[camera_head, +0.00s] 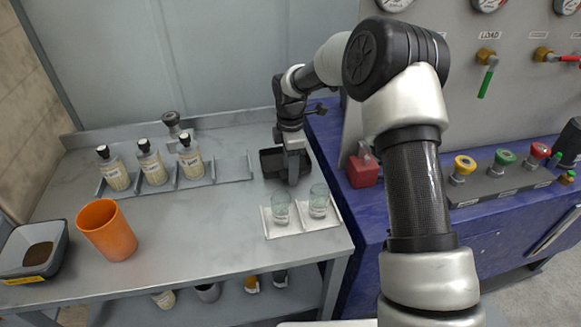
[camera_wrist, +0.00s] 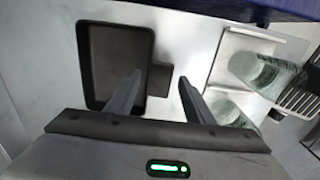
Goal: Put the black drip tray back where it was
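The black drip tray (camera_head: 271,163) lies on the grey table near its right end, partly hidden by my gripper in the head view. In the wrist view the tray (camera_wrist: 115,50) is a shallow rectangular pan with a small tab (camera_wrist: 160,80) on its right side. My gripper (camera_wrist: 160,77) is open, with the tab showing between its fingertips. I cannot tell whether the fingers touch the tray. In the head view my gripper (camera_head: 293,177) points down at the tray's right side.
Two glass beakers (camera_head: 280,209) (camera_head: 319,201) stand on white plates just in front of the tray. A rack with several labelled bottles (camera_head: 152,164) is to the left. An orange cup (camera_head: 106,231) and a grey bin (camera_head: 32,250) stand further left. A blue bench (camera_head: 375,225) adjoins on the right.

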